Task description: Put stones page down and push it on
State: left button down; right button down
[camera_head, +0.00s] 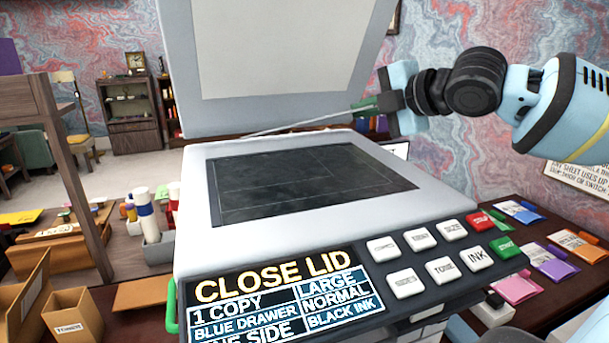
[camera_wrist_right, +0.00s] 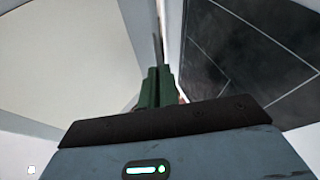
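A copier stands in front of me with its lid (camera_head: 275,112) raised. Its dark glass (camera_head: 300,178) is bare and marked with thin size lines. My right gripper (camera_head: 362,104) has green fingers, closed together above the glass's back right side. They hold a thin pale sheet, seen nearly edge-on (camera_head: 295,122), reaching left between lid and glass. I take it as the stones page; its face is hidden. In the right wrist view the green fingers (camera_wrist_right: 158,82) pinch a thin grey edge (camera_wrist_right: 158,38). My left gripper is not in view.
The copier's screen (camera_head: 280,300) reads CLOSE LID, 1 COPY, BLUE DRAWER, LARGE, NORMAL, BLACK INK. Buttons, including red (camera_head: 478,221) and green (camera_head: 504,247), lie to its right. Coloured packets (camera_head: 555,262) lie at right; boxes (camera_head: 75,315) stand at left.

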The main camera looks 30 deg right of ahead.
notch_tip(320, 180, down, 3)
jog(key=shift+f, duration=0.7)
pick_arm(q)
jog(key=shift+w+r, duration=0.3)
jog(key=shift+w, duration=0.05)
pick_arm(e)
jog(key=shift+f, duration=0.15)
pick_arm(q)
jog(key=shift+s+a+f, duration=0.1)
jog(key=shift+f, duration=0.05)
